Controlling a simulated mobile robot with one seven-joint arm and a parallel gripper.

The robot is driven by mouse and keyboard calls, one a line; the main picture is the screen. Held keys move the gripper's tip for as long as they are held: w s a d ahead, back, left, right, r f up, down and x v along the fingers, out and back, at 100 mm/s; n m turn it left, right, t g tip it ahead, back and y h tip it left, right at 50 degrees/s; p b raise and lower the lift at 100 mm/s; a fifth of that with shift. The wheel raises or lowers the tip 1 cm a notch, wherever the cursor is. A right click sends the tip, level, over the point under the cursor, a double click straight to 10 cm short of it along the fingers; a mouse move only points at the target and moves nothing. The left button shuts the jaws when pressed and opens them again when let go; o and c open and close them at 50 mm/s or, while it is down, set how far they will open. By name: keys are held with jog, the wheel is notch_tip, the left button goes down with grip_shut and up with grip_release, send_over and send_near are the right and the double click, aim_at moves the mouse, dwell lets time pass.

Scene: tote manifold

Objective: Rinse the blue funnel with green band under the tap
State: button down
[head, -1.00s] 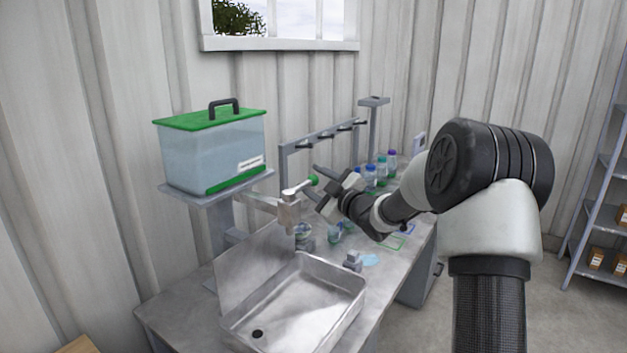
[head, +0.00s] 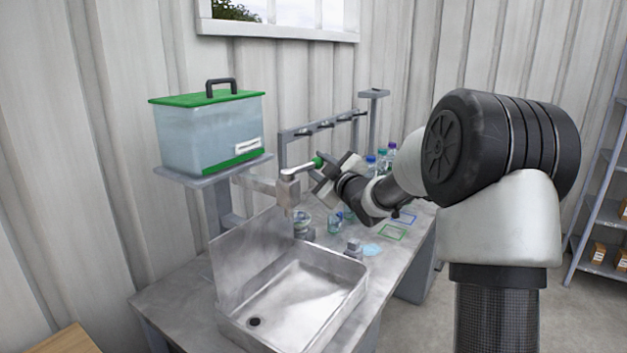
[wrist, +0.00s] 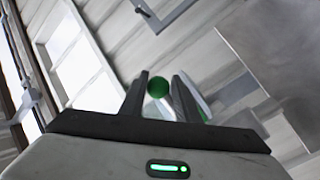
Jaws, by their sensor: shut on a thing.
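The tap (head: 288,190) stands behind the sink, and its lever ends in a green knob (head: 318,161). My gripper (head: 322,170) is at this knob. In the wrist view the green knob (wrist: 158,87) shows between my two dark fingers, and my gripper looks shut on it. Clear and bluish vessels (head: 303,224) stand close beside the tap, partly hidden. I cannot make out which thing, if any, is the blue funnel with the green band.
The steel sink (head: 345,268) is empty, with a drain at its front left. A water tank (head: 210,135) with a green lid stands on a raised shelf. Several bottles (head: 383,160) and a peg rail (head: 320,128) are behind my arm. A green outline (head: 392,232) marks the bench.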

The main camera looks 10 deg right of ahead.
jog(key=h+b, duration=0.1)
jog(key=b, duration=0.1)
jog(key=s+m+h+b, duration=0.1)
jog(key=b, duration=0.1)
jog(key=shift+d+r+t, duration=0.15)
jog(key=shift+d+t, duration=0.15)
jog(key=shift+d, duration=0.05)
jog(key=shift+s+d+r+m+h+b, duration=0.2)
jog(key=shift+r+m+h+b, duration=0.1)
jog(key=shift+m+h+b, duration=0.1)
jog(key=c, duration=1.4)
grip_release()
jog(key=shift+r, duration=0.1)
jog(key=shift+c, duration=0.2)
jog(key=shift+a+f, duration=0.1)
jog(key=shift+f, duration=0.15)
jog(key=shift+s, duration=0.1)
